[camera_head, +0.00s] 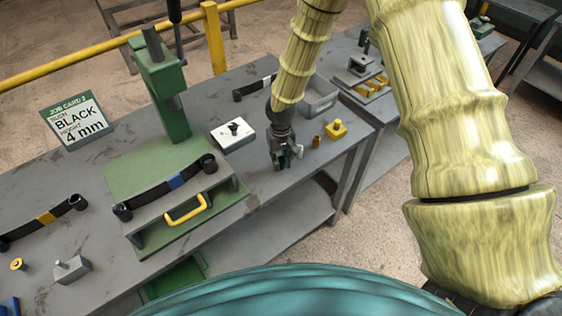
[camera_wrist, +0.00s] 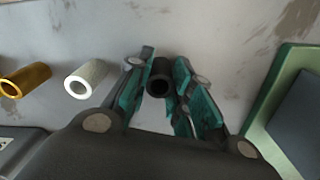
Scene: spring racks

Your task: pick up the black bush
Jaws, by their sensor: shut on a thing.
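The black bush (camera_wrist: 160,76) is a short dark tube with an open bore. In the wrist view it sits between the teal-padded fingers of my gripper (camera_wrist: 158,92), which is shut on it. In the head view my gripper (camera_head: 285,160) points down near the front edge of the grey bench (camera_head: 240,186), and the bush is hidden there. I cannot tell whether the bush touches the bench. A white bush (camera_wrist: 87,78) and a brass bush (camera_wrist: 26,80) stand in a row to its left in the wrist view. The brass one also shows in the head view (camera_head: 316,142).
A green press (camera_head: 165,95) stands behind a fixture holding a dark spring with a blue band (camera_head: 174,181). A job card (camera_head: 77,120) reads black, 4 mm.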

